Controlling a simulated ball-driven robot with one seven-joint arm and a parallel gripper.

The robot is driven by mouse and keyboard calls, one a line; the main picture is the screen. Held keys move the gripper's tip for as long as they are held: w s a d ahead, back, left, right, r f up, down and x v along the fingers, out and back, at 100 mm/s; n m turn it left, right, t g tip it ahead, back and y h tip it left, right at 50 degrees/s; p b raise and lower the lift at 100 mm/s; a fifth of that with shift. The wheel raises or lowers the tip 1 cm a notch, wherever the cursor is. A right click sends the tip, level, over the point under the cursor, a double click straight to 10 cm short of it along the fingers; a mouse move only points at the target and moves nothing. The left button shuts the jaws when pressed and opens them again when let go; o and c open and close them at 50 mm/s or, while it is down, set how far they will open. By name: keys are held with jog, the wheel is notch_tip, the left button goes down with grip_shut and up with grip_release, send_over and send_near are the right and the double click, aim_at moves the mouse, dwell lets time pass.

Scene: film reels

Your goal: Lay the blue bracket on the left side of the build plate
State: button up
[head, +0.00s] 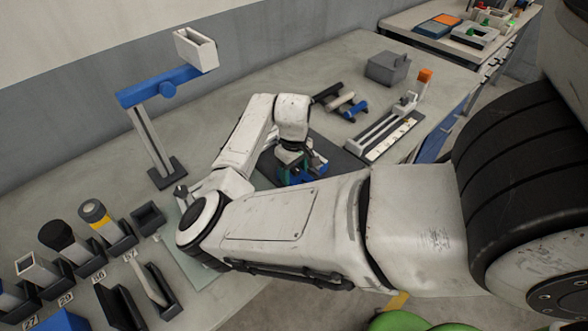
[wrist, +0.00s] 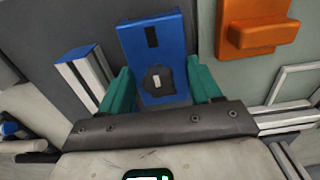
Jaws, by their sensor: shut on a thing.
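My gripper (wrist: 160,80) has its two teal fingers closed on either side of the blue bracket (wrist: 152,42), a flat blue piece with a dark slot and a dark round patch. In the head view my gripper (head: 292,166) points down over the bench, and part of the blue bracket (head: 312,170) shows beside it. A dark grey plate (head: 337,155) lies under and behind the gripper, partly hidden by my arm. I cannot tell for sure that it is the build plate, nor whether the bracket touches it.
An orange part (wrist: 255,28) lies right of the bracket; a blue-ended metal profile (wrist: 82,78) is close on the left. A blue-armed stand (head: 150,130) rises at the back left. Several bins hold parts at front left. A grey block (head: 387,68) stands at the back right.

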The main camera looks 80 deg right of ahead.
jog(key=shift+f, duration=0.1)
jog(key=o, duration=1.3)
jog(key=shift+c, duration=0.2)
notch_tip(320, 180, up, 12)
jog(key=b, duration=0.1)
jog(key=shift+b, duration=0.35)
